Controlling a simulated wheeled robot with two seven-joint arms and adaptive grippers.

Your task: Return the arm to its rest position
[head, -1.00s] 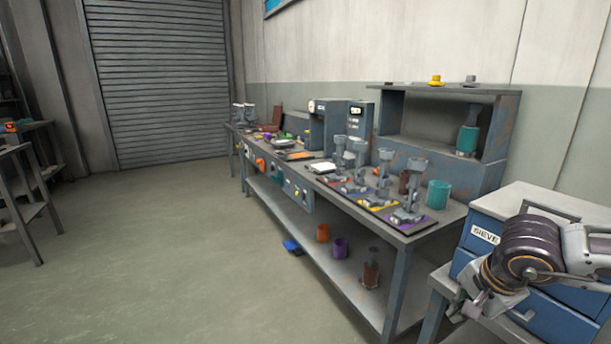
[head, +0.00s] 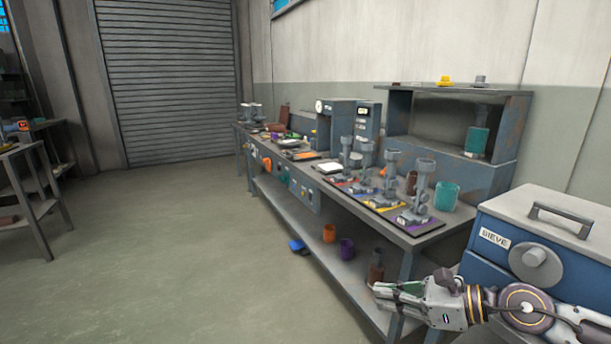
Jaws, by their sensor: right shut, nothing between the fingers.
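My right arm comes in from the lower right. Its gripper (head: 385,291) is shut and empty, pointing left. In the picture it lies in front of the workbench's near end and lower shelf. It appears apart from the bench, though the exact gap cannot be told. Part of the arm covers the lower front of the blue sieve box (head: 542,262). My left gripper is not in view.
The long workbench (head: 430,238) holds several grey stands, a teal cup (head: 446,196) and instruments. Its lower shelf (head: 325,272) carries an orange cup (head: 329,233), a purple cup (head: 346,249) and a brown bottle (head: 376,268). Open floor (head: 180,250) lies left of the bench.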

